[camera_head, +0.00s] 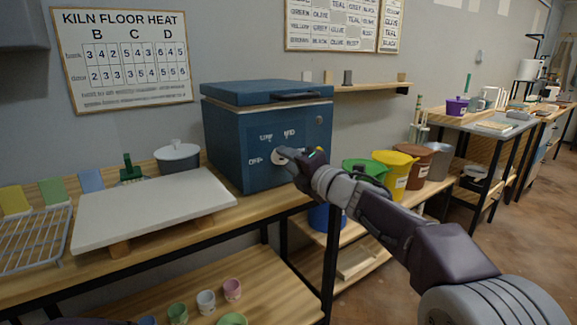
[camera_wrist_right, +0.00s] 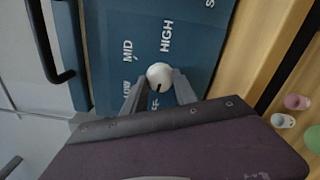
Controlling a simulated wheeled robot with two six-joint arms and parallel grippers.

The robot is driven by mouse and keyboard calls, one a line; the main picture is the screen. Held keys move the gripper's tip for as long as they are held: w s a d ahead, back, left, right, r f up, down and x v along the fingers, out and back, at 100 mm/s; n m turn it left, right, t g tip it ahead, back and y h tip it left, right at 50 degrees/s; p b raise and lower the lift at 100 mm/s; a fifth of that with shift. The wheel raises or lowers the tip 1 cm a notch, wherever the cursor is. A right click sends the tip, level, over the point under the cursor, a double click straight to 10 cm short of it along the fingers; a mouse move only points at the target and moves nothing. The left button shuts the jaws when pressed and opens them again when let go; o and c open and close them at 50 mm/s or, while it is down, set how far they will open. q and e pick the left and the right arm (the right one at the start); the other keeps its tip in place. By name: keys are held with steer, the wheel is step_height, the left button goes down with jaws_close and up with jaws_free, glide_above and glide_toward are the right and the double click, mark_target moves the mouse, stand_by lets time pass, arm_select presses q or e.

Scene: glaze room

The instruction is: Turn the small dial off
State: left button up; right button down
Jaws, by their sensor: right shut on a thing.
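The blue kiln (camera_head: 225,137) stands on the wooden bench with its lid down. Its small dial is a round white knob (camera_head: 276,157) low on the front face, with OFF, LOW and MID labels around it. My right gripper (camera_head: 284,156) is shut on the dial and hides part of it. In the right wrist view the knob (camera_wrist_right: 159,73) sits between the two grey fingertips (camera_wrist_right: 158,80). A dark mark on the knob faces the partly hidden OFF label. LOW, MID and HIGH also show there. My left gripper is out of view.
A white slab (camera_head: 150,208) and a wire rack (camera_head: 30,240) lie left of the kiln, with a grey lidded pot (camera_head: 177,160) behind. Green, yellow (camera_head: 393,170) and brown buckets stand to the right. Small cups (camera_head: 206,302) stand on the lower shelf.

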steer(key=shift+f+n+b, duration=0.1)
steer(key=shift+n+b, duration=0.2)
steer(key=shift+n, duration=0.5)
steer(key=c, duration=1)
jaws_free()
steer(key=shift+s, duration=0.1)
steer(key=p+v, duration=0.1)
steer(key=v, duration=0.8)
